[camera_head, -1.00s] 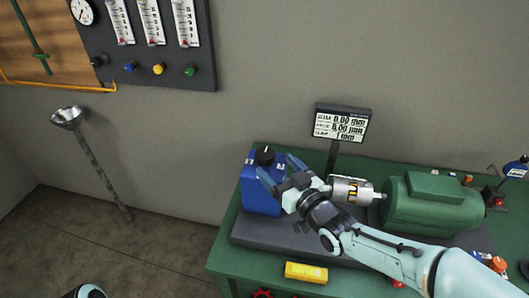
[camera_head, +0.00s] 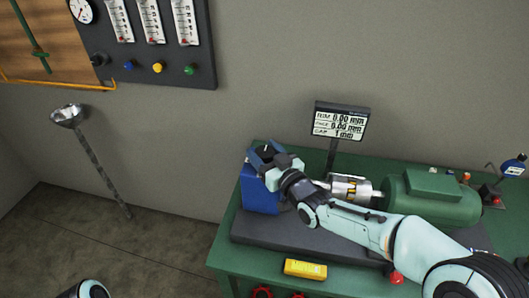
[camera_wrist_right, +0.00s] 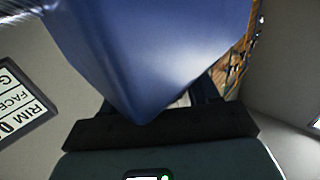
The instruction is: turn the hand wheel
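Parts of two red hand wheels (camera_head: 261,292) (camera_head: 297,295) show at the bottom edge of the head view, low on the green bench's front; the edge cuts them off. In the right wrist view a large blue surface (camera_wrist_right: 140,50), apparently the canister, covers most of the fingers. My left gripper is out of view.
The green bench (camera_head: 228,262) carries a green motor (camera_head: 430,199), a small display (camera_head: 340,121) on a post and a yellow box (camera_head: 305,269) near the front edge. A funnel on a stand (camera_head: 68,116) is at left. The floor between is clear.

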